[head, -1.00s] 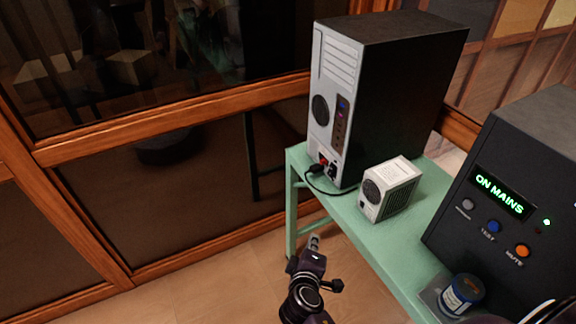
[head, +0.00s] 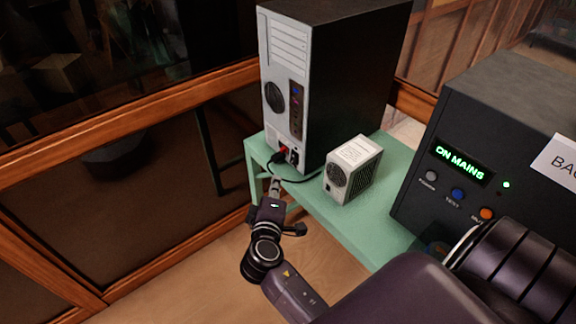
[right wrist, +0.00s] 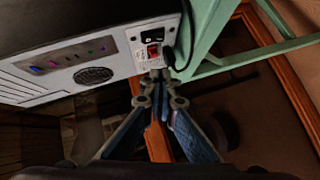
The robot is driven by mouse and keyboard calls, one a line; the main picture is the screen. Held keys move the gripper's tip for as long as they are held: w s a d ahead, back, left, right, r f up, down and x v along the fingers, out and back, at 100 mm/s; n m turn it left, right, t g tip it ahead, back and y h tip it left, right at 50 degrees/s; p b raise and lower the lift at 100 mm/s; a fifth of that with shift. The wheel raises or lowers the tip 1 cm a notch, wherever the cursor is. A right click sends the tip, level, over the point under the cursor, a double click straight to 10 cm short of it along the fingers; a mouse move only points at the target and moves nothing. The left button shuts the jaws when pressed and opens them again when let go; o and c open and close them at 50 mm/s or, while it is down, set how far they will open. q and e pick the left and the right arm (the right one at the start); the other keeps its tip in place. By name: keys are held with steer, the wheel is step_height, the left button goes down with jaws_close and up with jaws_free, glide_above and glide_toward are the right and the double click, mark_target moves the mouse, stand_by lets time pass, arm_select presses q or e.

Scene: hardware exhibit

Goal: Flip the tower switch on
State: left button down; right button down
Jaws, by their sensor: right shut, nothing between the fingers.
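The black tower (head: 345,90) stands on the green table with its light grey rear panel turned left. Its red rocker switch (head: 282,155) is low on that panel, beside the cable. The switch also shows in the right wrist view (right wrist: 153,51), just above the fingertips; I cannot read its position. My right gripper (head: 275,183) is just below and in front of the switch in the head view. Its fingers (right wrist: 157,80) are shut and empty, pointing at the panel's lower edge. I cannot tell whether they touch it. My left gripper is not in view.
A small light grey vented box (head: 352,170) sits beside the tower on the green table (head: 375,235). A black power cable (head: 300,180) loops from the tower. A large dark unit reading ON MAINS (head: 480,120) stands right. A wood-framed glass partition (head: 140,120) is behind.

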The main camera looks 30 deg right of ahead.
mark_target(293, 158)
steer(key=w+d+f, duration=0.1)
steer(key=d, duration=0.1)
steer(key=w+d+f+p, duration=0.1)
steer(key=w+d, duration=0.1)
steer(key=d, duration=0.1)
steer(key=w+d+f+p, duration=0.1)
steer(key=w+d, duration=0.1)
steer(key=d, duration=0.1)
steer(key=shift+w, duration=0.25)
steer(key=shift+f, duration=0.1)
